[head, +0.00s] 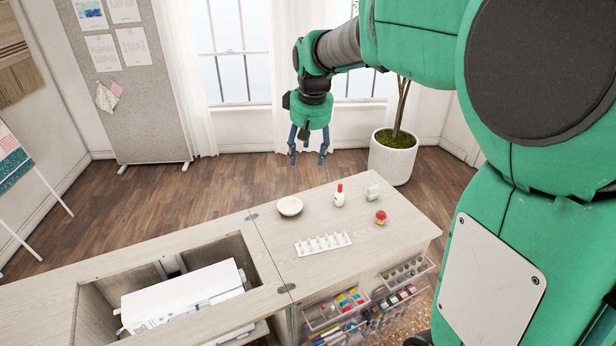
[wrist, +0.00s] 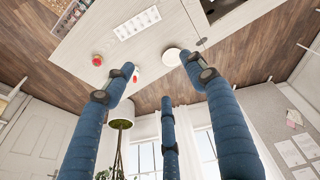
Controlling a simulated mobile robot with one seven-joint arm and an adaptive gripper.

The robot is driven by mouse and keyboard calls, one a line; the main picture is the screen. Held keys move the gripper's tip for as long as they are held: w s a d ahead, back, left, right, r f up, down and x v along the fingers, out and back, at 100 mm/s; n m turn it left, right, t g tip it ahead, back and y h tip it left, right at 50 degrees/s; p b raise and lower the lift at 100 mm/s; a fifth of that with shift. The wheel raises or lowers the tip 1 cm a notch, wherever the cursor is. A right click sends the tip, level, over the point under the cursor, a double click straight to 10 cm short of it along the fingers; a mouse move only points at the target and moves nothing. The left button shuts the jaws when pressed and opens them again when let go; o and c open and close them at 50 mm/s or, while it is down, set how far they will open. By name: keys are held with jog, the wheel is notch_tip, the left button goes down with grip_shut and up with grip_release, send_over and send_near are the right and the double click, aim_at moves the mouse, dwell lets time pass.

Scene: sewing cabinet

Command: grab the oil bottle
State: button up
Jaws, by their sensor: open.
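The oil bottle (head: 339,196), small and white with a red cap, stands upright on the light wooden cabinet top (head: 375,245). In the wrist view the bottle (wrist: 136,75) is small and partly hidden beside a fingertip. My gripper (head: 307,152) is open and empty, its blue fingers spread and pointing down. In the head view it appears above and left of the bottle, apart from it. The three fingers (wrist: 160,85) also show in the wrist view, with nothing between them.
Near the bottle are a cream dish (head: 290,206), a pale green item (head: 373,192), a red pincushion-like object (head: 381,217) and a white spool rack (head: 323,244). A white sewing machine (head: 185,296) sits in the cabinet opening at left. A potted plant (head: 393,160) stands behind.

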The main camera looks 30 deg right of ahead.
jog(key=w+d+f+p, duration=0.2)
jog(key=w+d+f, duration=0.3)
jog(key=w+d, duration=0.45)
jog(key=n+g+p, duration=0.2)
jog(key=g+p, duration=0.1)
jog(key=p, duration=0.3)
send_over(341, 185)
jog(key=shift+y, duration=0.3)
jog(key=f, duration=2.6)
jog(key=shift+a+f, duration=0.2)
jog(key=shift+d+f, duration=0.15)
jog(key=shift+f, duration=0.15)
jog(key=shift+f+b, duration=0.4)
jog(key=shift+f, duration=3.9)
jog(key=shift+f, duration=0.15)
